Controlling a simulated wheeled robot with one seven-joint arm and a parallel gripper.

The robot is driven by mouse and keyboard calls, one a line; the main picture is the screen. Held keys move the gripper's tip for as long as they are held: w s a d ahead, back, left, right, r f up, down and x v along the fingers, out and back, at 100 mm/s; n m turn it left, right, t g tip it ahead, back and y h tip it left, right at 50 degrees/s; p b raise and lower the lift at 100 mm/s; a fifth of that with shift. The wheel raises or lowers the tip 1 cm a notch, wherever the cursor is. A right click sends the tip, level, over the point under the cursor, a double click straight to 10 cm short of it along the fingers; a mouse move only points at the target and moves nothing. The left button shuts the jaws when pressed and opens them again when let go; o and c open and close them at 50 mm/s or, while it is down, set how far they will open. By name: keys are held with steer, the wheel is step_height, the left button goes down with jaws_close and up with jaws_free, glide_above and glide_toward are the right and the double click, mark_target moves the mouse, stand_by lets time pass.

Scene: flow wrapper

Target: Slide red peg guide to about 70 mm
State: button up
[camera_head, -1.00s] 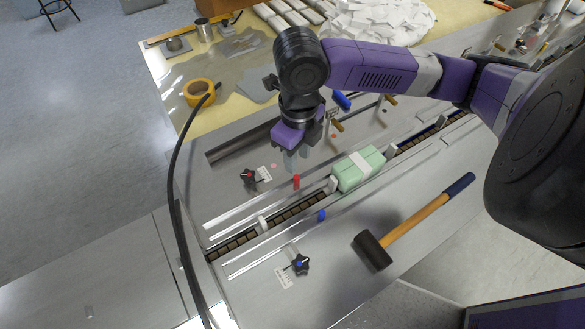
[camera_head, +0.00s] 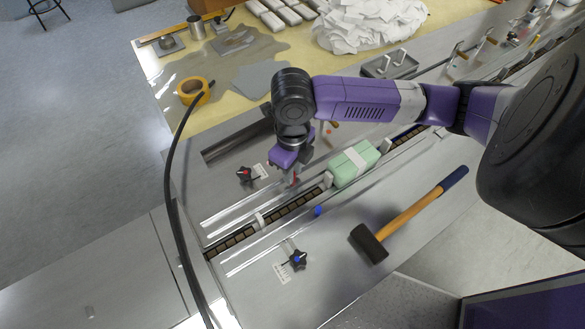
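The red peg (camera_head: 297,180) of the guide stands on the near side of the slotted plate, beside the conveyor chain. My gripper (camera_head: 291,181) points down right at the peg, with its fingertips beside it and partly hiding it. I cannot tell whether the fingers are closed on it. A black knob with a red centre (camera_head: 244,174) sits left of my gripper, against a white scale strip (camera_head: 261,171). The scale marks are too small to read. The blue peg (camera_head: 318,211) stands across the chain.
A green pack (camera_head: 345,172) sits on the chain (camera_head: 236,238) between white pushers. A mallet (camera_head: 405,217) lies on the right plate. A black knob with a blue centre (camera_head: 298,260) is at the front. A black cable (camera_head: 170,180) arcs at left, near yellow tape (camera_head: 193,91).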

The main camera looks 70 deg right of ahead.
jaws_close()
stand_by(1.2)
